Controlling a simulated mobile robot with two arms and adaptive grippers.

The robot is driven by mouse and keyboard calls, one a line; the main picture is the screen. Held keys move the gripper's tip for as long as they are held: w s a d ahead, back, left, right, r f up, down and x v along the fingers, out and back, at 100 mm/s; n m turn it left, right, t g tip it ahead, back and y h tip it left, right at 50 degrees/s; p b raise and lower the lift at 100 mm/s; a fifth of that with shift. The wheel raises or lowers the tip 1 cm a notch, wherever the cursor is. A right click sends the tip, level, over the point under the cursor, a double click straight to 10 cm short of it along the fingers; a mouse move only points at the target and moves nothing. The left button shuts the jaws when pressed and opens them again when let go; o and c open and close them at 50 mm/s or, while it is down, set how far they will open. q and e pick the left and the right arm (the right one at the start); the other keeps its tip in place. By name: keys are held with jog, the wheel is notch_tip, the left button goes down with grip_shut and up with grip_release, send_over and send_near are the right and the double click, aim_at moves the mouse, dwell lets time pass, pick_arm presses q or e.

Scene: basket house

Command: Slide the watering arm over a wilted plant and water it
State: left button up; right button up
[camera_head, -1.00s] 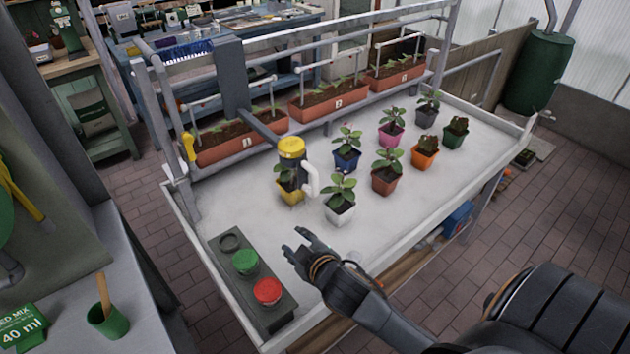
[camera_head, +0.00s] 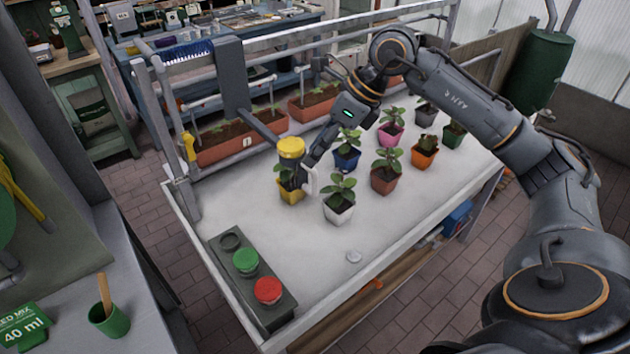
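The watering arm (camera_head: 262,128) is a grey beam reaching over the white bench from a rail-mounted post. Its yellow-capped head (camera_head: 291,148) stands above the plant in the yellow pot (camera_head: 291,197). The white curved handle (camera_head: 311,184) is on the head's right side. My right gripper (camera_head: 308,162) is right beside the head, at the handle, and partly covers it; its fingers are too small and overlapped to tell a grip. The plants in the orange pot (camera_head: 424,160) and the green pot (camera_head: 453,139) look darker and lower. My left gripper is not in view.
More potted plants stand close by: white (camera_head: 339,213), blue (camera_head: 346,158), brown (camera_head: 384,182), pink (camera_head: 389,137). A control box (camera_head: 283,308) with green (camera_head: 246,261) and red (camera_head: 268,290) buttons sits at front left.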

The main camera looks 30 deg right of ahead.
aim_at(315, 190)
jog(key=s+d+h, duration=0.1)
jog(key=d+h, duration=0.1)
jog(key=d, duration=0.3)
jog(key=p+x, duration=0.2)
jog(key=x, duration=0.4)
jog(key=p+x, duration=0.2)
jog(key=x, duration=0.5)
jog(key=shift+a, duration=0.25)
jog(key=shift+s, duration=0.1)
grip_shut()
